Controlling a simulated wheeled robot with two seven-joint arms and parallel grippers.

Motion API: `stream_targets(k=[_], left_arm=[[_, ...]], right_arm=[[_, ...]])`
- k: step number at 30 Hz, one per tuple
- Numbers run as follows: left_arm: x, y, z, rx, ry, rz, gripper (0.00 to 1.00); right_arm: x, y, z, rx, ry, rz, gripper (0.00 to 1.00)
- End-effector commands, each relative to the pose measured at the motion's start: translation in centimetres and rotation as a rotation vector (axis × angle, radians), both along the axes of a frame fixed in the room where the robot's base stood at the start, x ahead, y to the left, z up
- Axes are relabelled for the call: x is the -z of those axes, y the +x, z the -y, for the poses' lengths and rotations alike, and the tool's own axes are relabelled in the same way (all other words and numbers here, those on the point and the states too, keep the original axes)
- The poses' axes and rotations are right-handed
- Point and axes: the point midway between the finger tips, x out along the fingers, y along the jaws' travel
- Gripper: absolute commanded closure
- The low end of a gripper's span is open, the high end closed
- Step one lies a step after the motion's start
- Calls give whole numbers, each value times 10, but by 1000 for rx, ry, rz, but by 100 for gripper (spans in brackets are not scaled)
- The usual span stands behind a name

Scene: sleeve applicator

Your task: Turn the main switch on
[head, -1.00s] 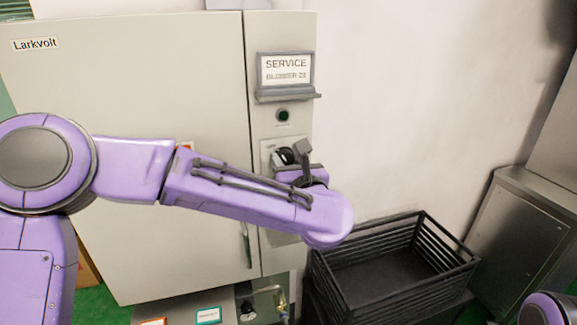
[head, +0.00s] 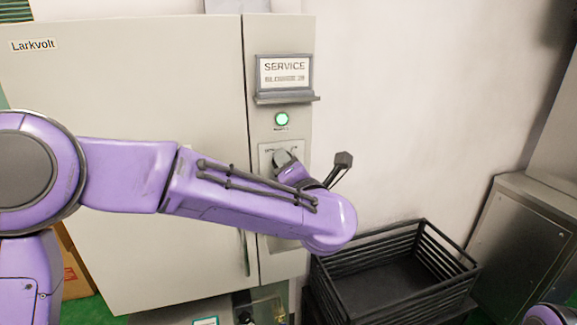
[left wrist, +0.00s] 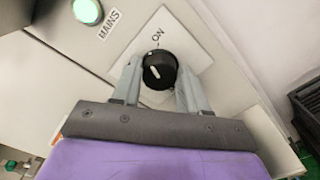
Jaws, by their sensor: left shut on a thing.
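The main switch (left wrist: 160,70) is a round black knob with a short white mark, on a pale plate lettered ON in the left wrist view. The white mark slants toward the upper left. My left gripper (left wrist: 158,84) has its two grey fingers on either side of the knob and is shut on it. In the head view my left gripper (head: 284,158) is at the switch plate (head: 267,160), and the knob is hidden there. The round lamp labelled MAINS (left wrist: 88,10) glows green, as does the same lamp in the head view (head: 281,119).
The switch is on the narrow right column of a grey cabinet (head: 120,70) marked Larkvolt. A SERVICE sign (head: 285,72) hangs above the lamp. A black slatted crate (head: 395,262) stands below right, near a metal cabinet (head: 525,240). Part of my right arm shows at the bottom right.

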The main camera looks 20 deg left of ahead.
Motion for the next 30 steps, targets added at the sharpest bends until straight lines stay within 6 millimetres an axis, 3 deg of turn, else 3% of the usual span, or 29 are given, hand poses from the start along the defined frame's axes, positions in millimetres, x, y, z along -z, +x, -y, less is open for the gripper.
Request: stream_targets(k=[15,30], left_arm=[[0,0,0,-1,310,-210,87],[2,0,0,-1,388,-263,87]], right_arm=[[-16,0,0,0,0,0,53],[-19,0,0,0,0,0,53]])
